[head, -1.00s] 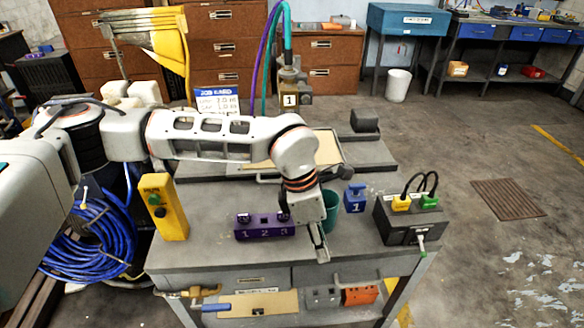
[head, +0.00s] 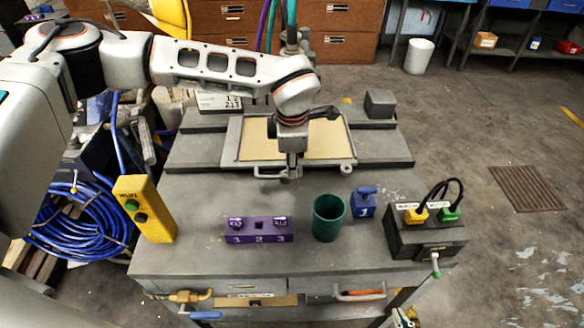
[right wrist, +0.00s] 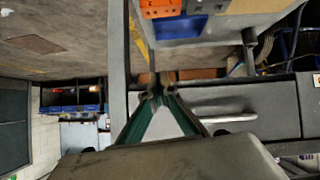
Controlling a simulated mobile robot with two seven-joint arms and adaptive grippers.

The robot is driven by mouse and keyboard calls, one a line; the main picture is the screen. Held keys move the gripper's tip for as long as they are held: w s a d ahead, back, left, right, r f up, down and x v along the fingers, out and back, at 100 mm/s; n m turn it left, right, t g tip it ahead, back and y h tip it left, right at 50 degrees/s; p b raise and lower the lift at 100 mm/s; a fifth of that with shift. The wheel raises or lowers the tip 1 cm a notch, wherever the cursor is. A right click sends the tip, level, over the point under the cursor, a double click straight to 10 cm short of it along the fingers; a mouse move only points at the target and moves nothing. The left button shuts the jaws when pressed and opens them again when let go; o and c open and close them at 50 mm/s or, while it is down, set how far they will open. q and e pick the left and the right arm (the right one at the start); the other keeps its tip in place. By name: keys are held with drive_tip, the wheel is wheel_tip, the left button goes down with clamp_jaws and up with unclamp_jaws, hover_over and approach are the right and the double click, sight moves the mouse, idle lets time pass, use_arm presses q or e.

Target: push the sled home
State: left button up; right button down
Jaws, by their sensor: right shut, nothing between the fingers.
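The sled (head: 233,140) is a light grey framed tray with a tan sheet (head: 256,152) on it. It sits across a dark grey bed (head: 195,150) at the back of the table. A thin bar with rounded ends runs along its front edge. My arm covers part of the sled's back.
In front stand a purple block (head: 258,239), a green cup (head: 328,218), a blue tagged block (head: 364,205) and a dark box with yellow and green plugs (head: 428,240). A yellow button box (head: 146,210) stands at left. A dark block (head: 380,103) sits on the bed's right.

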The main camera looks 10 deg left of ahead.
use_arm(q)
drive_tip(key=shift+w+a+f, duration=0.1)
drive_tip(key=shift+w+f, duration=0.15)
drive_tip(key=shift+f, duration=0.7)
drive_tip(key=shift+w+f, duration=0.2)
drive_tip(key=shift+f, duration=0.75)
clamp_jaws()
drive_tip(key=shift+a, duration=0.1)
